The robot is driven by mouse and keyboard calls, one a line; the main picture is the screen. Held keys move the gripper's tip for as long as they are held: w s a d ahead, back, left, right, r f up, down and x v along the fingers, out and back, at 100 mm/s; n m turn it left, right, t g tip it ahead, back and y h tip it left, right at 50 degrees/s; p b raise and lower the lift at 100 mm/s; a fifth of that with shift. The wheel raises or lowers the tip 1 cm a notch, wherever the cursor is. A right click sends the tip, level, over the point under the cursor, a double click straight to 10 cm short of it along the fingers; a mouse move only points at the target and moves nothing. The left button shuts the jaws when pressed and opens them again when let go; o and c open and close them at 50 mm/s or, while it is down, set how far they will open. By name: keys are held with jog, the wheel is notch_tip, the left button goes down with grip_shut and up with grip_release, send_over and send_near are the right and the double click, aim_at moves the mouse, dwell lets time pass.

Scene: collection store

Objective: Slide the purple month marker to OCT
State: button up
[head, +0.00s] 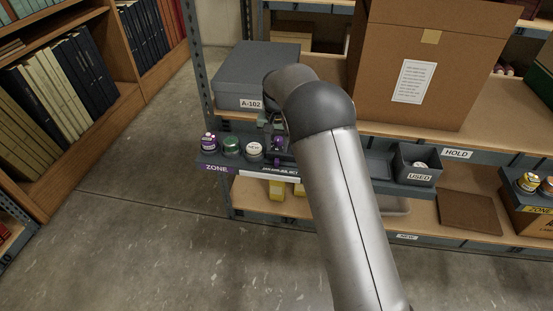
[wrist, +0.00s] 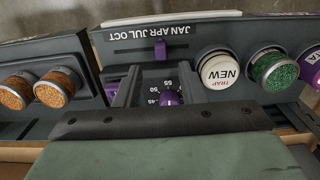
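The purple month marker (wrist: 160,49) sits in a dark slot in the wrist view, below the white lettering JAN APR JUL OCT (wrist: 153,29). The lettering appears upside down, with OCT towards the left. The marker is near the middle of the row, apparently by APR. My gripper (wrist: 150,122) fills the lower middle of the wrist view, apart from the marker. In the head view, my arm hides most of the gripper and the month row.
A purple knob (wrist: 169,97) with a number scale lies near my gripper. A white NEW jar (wrist: 220,69) and green jar (wrist: 273,70) stand beside the slot; orange-topped jars (wrist: 54,88) are opposite. The head view shows a grey A-102 box (head: 252,78) and a USED bin (head: 418,178).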

aim_at(277, 160)
notch_tip(277, 160, down, 6)
jog(key=shift+r+b, duration=0.1)
jog(key=shift+b, duration=0.2)
